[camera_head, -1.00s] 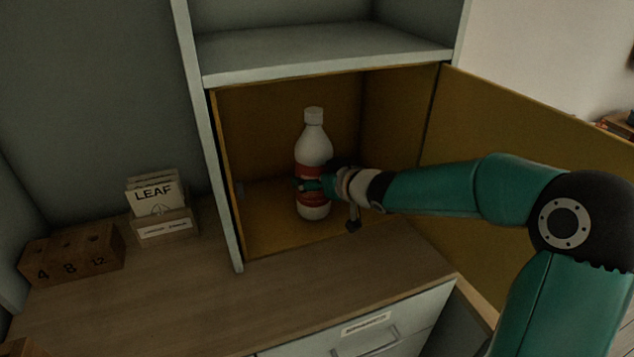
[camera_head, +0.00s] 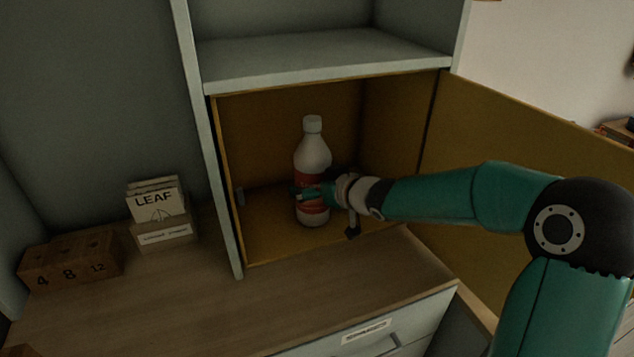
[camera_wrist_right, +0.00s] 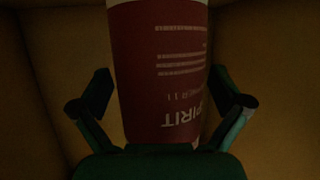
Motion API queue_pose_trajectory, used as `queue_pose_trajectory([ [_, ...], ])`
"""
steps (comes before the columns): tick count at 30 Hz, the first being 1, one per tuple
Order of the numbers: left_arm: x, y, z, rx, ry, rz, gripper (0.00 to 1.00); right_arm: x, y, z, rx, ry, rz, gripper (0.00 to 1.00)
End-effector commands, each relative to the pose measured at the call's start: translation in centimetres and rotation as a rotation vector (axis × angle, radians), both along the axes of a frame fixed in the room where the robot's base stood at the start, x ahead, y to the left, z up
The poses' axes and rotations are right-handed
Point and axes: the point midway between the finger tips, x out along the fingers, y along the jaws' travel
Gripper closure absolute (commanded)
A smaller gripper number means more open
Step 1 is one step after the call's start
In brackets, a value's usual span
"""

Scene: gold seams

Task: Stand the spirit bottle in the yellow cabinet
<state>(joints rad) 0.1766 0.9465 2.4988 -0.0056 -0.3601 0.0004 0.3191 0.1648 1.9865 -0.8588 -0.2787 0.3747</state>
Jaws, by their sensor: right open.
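The spirit bottle (camera_head: 313,158) is white with a red label and a white cap. It stands upright on the floor of the open yellow cabinet (camera_head: 285,115). My right gripper (camera_head: 312,192) reaches in from the right and is at the bottle's label, low on its body. In the right wrist view the label of the bottle (camera_wrist_right: 160,75) reads SPIRIT upside down. There the open fingers of my right gripper (camera_wrist_right: 160,108) lie on either side of the bottle, with gaps visible beside it. My left gripper is not in view.
The yellow cabinet door (camera_head: 520,150) stands open to the right, behind my right arm. A shelf (camera_head: 320,60) is above the cabinet. A card box marked LEAF (camera_head: 160,215) and a numbered wooden block (camera_head: 70,262) stand left on the counter (camera_head: 230,305).

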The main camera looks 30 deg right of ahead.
Motion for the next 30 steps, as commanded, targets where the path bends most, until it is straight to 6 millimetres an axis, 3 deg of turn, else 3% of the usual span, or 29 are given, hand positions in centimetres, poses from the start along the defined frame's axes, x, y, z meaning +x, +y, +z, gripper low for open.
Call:
queue_pose_trajectory([
  [5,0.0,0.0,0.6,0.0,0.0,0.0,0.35,-1.6,-0.2,1.0,-0.002,-0.002,-0.001,0.0],
  [19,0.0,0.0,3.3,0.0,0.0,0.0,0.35,-9.7,-0.6,4.4,-0.001,-0.001,-0.004,0.0],
  [30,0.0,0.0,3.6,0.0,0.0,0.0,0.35,-11.1,-0.7,4.7,0.0,-0.001,-0.001,0.0],
])
